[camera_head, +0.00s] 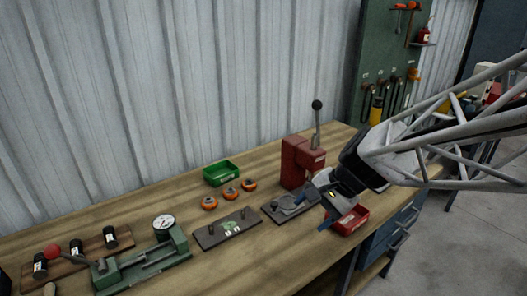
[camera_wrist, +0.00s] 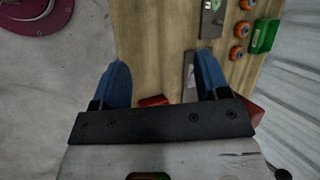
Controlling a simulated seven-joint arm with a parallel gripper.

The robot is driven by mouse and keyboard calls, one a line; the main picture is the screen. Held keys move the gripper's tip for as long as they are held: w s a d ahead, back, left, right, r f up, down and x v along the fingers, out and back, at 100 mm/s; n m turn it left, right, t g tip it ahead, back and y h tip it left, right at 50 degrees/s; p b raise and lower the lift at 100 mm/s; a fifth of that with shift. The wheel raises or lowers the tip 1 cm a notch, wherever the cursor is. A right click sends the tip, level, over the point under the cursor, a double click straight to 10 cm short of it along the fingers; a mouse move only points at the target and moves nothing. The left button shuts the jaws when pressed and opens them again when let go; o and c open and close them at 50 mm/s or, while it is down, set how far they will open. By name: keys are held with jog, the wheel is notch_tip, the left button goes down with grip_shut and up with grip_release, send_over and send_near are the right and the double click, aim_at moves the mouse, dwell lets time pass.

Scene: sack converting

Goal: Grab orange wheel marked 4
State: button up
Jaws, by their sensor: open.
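Three orange wheels with dark centres lie in a row on the wooden bench: the left one (camera_head: 209,203), the middle one (camera_head: 230,193) and the right one (camera_head: 249,184). They also show at the upper right of the wrist view, the lowest there being one orange wheel (camera_wrist: 236,52). Their markings are too small to read, so I cannot tell which is 4. My gripper (camera_head: 318,205) is open, above the bench's right front part, to the right of the wheels and apart from them. Its blue fingers (camera_wrist: 162,68) have nothing between them.
A green bin (camera_head: 220,173) stands behind the wheels. A dark plate with pins (camera_head: 227,229) lies in front of them. A red lever press (camera_head: 302,160) stands to their right, with a grey fixture plate (camera_head: 287,208) before it. A red bin (camera_head: 350,220) sits below my gripper.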

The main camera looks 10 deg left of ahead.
jog(key=w+a+f+m+y, duration=0.4)
jog(key=w+a+f+m, duration=0.2)
jog(key=w+a, duration=0.6)
jog(key=m+t+y, duration=0.1)
jog(key=m+y, duration=0.2)
jog(key=m, duration=0.4)
send_near(210, 200)
jog(key=v, duration=0.3)
jog(key=shift+s, duration=0.1)
jog(key=shift+x, duration=3.4)
jog(key=shift+a, duration=0.1)
jog(key=shift+x, duration=2.55)
jog(key=c, duration=0.7)
